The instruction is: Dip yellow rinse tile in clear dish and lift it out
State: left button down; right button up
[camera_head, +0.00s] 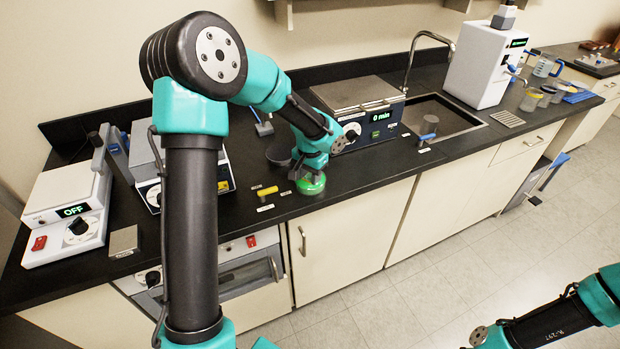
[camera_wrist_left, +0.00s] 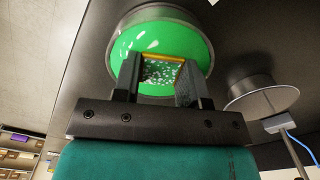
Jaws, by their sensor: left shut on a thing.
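My left gripper (camera_head: 312,172) reaches down over a round dish of bright green liquid (camera_head: 311,187) on the black counter. In the left wrist view my left gripper (camera_wrist_left: 160,88) is shut on a thin tile with a yellow edge (camera_wrist_left: 163,57), in front of the green liquid (camera_wrist_left: 190,40). The lower part of the tile is hard to make out, so I cannot tell how deep it sits. A second round dish, grey and without green in it (camera_wrist_left: 268,102), stands beside the green one. My right gripper is out of view; only its arm shows at lower right.
A yellow bar-shaped piece (camera_head: 267,191) lies left of the green dish. A hotplate reading "0 min" (camera_head: 365,115) stands behind, with a sink (camera_head: 435,115) to its right. A device reading "OFF" (camera_head: 70,212) is at left. The counter right of the dish is clear.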

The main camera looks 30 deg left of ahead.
pick_arm(q)
jog(key=shift+r, duration=3.3)
